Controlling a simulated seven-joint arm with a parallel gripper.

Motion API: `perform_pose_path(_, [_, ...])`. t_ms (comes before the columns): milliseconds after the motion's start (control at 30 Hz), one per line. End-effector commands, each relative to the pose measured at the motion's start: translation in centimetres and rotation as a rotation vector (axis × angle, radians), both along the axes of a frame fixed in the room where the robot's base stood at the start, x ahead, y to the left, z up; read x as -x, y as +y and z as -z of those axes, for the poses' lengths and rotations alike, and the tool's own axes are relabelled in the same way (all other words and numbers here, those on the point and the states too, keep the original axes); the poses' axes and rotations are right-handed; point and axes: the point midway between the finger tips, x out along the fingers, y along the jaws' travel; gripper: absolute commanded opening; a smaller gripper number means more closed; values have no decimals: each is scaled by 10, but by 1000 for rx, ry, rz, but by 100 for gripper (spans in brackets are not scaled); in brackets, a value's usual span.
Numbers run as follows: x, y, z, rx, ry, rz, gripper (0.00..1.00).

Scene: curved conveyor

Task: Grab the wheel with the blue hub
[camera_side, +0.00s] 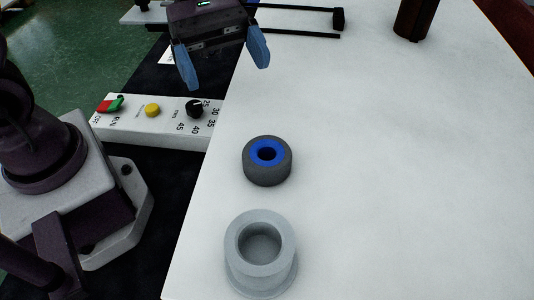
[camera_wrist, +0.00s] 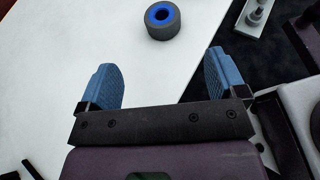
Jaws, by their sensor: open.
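The wheel with the blue hub (camera_side: 267,172) lies flat on the white surface, its grey tyre around a blue hub with a dark hole. In the wrist view the wheel (camera_wrist: 163,21) is at the top, beyond the fingers and roughly between their lines. My gripper (camera_side: 227,77) is open and empty, with blue fingers spread wide. It is held up and away from the wheel, toward the back in the side view. In the wrist view both fingers (camera_wrist: 166,85) show, with nothing between them.
A light grey ring-shaped part (camera_side: 261,276) stands close in front of the wheel. A control box (camera_side: 165,121) with switches and a dial is at the left. A brown object (camera_side: 414,18) stands at the back right. The white surface (camera_side: 410,170) right of the wheel is clear.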

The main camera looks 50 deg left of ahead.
Motion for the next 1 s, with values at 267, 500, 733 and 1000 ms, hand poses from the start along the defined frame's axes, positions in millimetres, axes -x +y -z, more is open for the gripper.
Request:
perform_pose_path(267, [10,-45,20,-5,7,6,90])
perform_pose_path(500, [14,-67,29,-6,2,3,90])
perform_pose_path(733, [20,-93,39,-6,4,7,90])
perform_pose_path(1000, [24,-114,48,-7,1,2,90])
